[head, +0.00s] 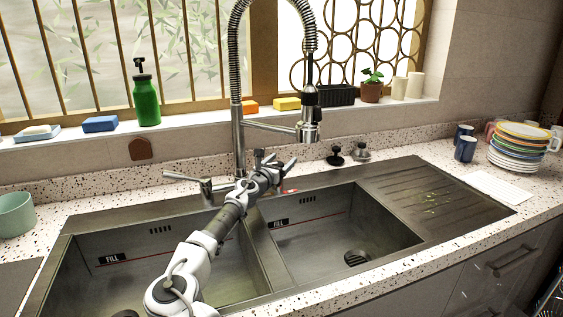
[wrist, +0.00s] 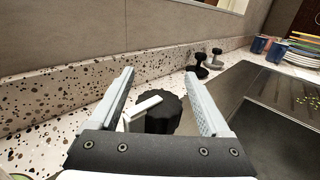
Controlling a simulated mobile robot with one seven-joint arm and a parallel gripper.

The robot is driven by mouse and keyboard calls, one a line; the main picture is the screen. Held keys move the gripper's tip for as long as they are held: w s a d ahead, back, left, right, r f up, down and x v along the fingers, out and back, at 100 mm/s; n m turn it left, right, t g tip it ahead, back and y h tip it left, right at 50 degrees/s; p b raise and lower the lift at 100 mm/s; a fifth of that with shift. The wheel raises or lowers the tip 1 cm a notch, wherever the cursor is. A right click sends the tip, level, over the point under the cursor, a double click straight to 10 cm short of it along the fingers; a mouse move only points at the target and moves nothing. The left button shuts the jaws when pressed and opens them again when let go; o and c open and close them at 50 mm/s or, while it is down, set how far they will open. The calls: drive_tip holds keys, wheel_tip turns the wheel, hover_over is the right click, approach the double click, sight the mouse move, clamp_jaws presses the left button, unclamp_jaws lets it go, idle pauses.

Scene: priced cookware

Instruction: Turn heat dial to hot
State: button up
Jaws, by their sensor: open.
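A round black ribbed dial (wrist: 160,116) stands between the two fingers of my gripper (wrist: 160,74) in the wrist view. A pale bar (wrist: 145,107) lies at its left side; I cannot tell whether it is part of the dial. The fingers are open, with a gap visible on the dial's right side; contact on the left is unclear. In the head view my gripper (head: 276,160) is behind the sink, right of the tap's base. My gripper and arm hide the dial there. No heat markings are readable.
The tall spring tap (head: 237,110) and its side lever (head: 182,177) stand close left of my gripper. Two small knobs, one black (head: 336,157) and one metallic (head: 361,152), stand to the right. The double sink (head: 330,225) lies in front. Stacked plates (head: 517,150) are far right.

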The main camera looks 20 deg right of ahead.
drive_tip(key=c, duration=1.2)
drive_tip(key=shift+d, duration=0.1)
drive_tip(key=shift+c, duration=0.2)
